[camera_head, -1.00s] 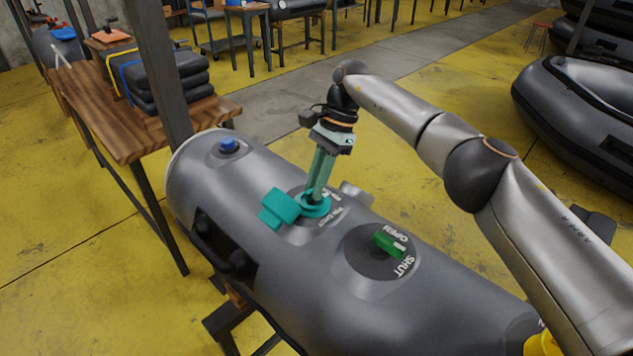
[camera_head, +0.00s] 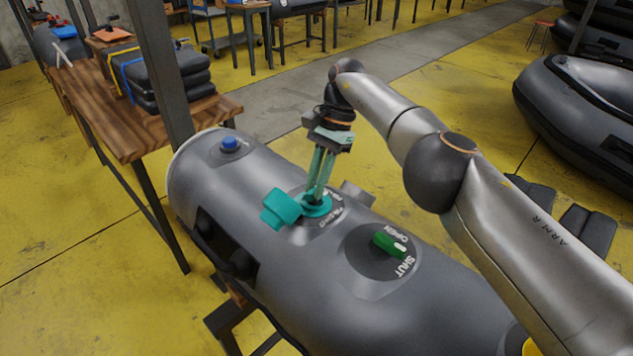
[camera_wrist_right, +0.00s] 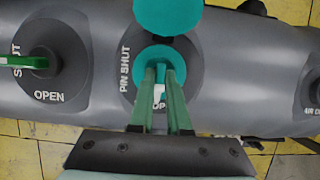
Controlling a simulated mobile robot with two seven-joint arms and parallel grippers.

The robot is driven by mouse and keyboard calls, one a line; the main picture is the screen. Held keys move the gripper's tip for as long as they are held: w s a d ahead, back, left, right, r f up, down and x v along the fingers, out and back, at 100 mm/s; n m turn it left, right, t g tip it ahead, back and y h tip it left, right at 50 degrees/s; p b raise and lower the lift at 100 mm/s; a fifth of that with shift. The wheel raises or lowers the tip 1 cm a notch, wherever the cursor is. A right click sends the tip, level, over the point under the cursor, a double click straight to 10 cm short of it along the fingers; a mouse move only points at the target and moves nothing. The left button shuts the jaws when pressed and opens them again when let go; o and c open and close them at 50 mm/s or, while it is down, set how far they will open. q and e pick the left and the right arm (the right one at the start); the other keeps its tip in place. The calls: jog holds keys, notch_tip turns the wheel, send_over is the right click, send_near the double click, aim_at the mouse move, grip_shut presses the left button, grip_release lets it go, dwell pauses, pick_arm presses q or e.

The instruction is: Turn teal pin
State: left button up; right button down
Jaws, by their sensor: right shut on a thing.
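The teal pin (camera_head: 315,206) sits in a round dark plate on top of the grey boat tube (camera_head: 300,270). Its teal cap (camera_head: 281,208) hangs beside it on the left. My right gripper (camera_head: 317,198) points down and is shut on the pin. In the right wrist view the fingers (camera_wrist_right: 162,75) meet at the middle of the teal pin (camera_wrist_right: 140,62), with the cap (camera_wrist_right: 168,12) above it. The lettering "PIN SHUT" stands beside the pin, and a second word is partly hidden by the fingers. My left gripper is not in view.
A green lever (camera_head: 388,243) on a plate marked OPEN and SHUT is close in front of the pin. A blue button (camera_head: 229,144) is at the tube's far end. A wooden table (camera_head: 120,125) with folded boats (camera_head: 165,75) stands at left. Another boat (camera_head: 580,110) lies at right.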

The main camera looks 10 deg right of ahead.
jog(key=c, duration=0.9)
grip_release()
